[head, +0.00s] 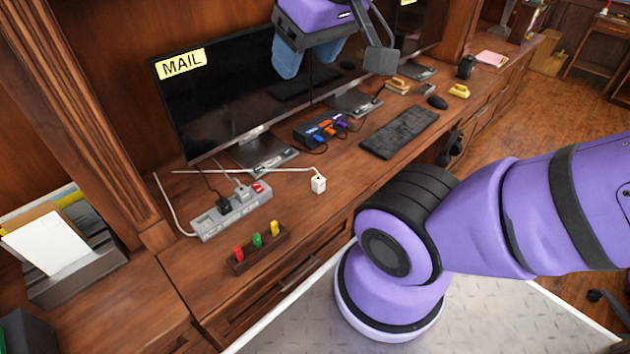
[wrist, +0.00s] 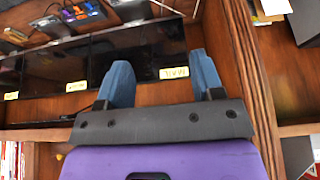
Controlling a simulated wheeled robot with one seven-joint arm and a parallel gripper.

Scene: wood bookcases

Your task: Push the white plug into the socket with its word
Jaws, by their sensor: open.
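The white plug (head: 318,184) lies on the desk right of the grey power strip (head: 207,226), with its white cord running back to the left. The strip holds a black plug (head: 224,204) and a pale plug (head: 244,194); a red switch sits at its right end. Any words by its sockets are too small to read. A yellow label reading MAIL (head: 181,64) is on the left monitor (head: 235,95); it appears upside down in the wrist view (wrist: 174,72). My gripper (head: 318,62) is open and empty, raised in front of the monitors, well above the plug.
A rack with red, green and yellow pieces (head: 258,250) stands at the front edge. A paper tray (head: 75,277) is at left. Desk around the white plug is mostly clear.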

